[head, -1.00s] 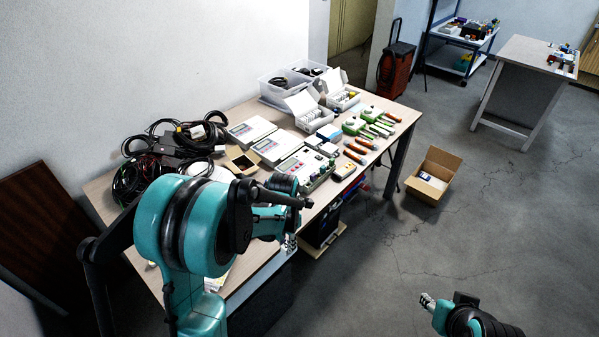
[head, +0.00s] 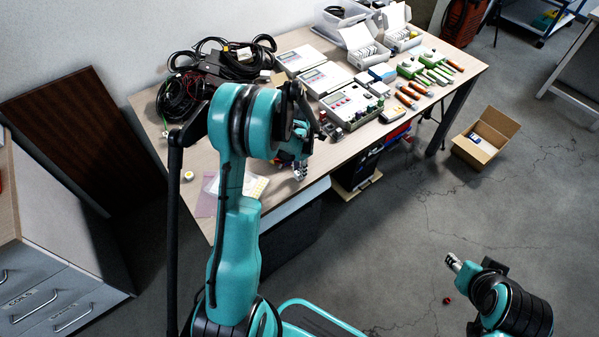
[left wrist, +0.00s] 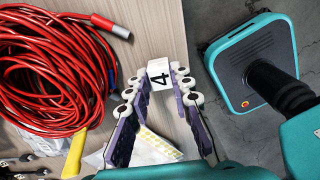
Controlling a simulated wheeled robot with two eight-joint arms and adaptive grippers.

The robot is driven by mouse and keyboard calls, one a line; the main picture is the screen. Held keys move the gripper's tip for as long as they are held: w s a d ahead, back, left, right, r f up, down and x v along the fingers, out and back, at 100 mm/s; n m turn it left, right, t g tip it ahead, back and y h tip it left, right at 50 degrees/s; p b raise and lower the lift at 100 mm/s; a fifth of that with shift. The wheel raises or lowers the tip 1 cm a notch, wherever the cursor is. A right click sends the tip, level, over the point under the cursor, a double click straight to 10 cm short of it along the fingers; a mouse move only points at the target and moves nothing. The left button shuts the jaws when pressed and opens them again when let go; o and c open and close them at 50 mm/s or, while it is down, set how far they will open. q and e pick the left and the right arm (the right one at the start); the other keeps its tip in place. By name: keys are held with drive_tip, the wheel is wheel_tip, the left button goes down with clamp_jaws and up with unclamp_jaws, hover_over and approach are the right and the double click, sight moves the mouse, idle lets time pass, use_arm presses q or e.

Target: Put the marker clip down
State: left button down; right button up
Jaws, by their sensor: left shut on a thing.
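The marker clip (left wrist: 158,74), a small white piece with a black "4", is between the fingertips of my left gripper (left wrist: 157,86) in the left wrist view. That gripper is shut on it, above the wooden table (left wrist: 160,30). In the head view my left gripper (head: 301,170) is at the table's front edge, and I cannot make out the clip there. My right gripper (head: 453,262) is over the floor at lower right, apart from the table; its opening is too small to tell.
A red cable coil (left wrist: 50,65) lies left of the gripper in the left wrist view. A sheet with yellow dots (left wrist: 155,148) lies on the table below the fingers. Instrument boxes (head: 327,78) crowd the table's middle. An open cardboard box (head: 487,138) stands on the floor.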

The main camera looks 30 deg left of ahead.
use_arm(q)
drive_tip(key=shift+f, duration=0.2)
drive_tip(key=shift+f, duration=0.1)
drive_tip(key=c, duration=1.8)
unclamp_jaws()
drive_tip(key=shift+f, duration=0.1)
drive_tip(key=o, duration=0.5)
drive_tip(key=shift+c, duration=0.2)
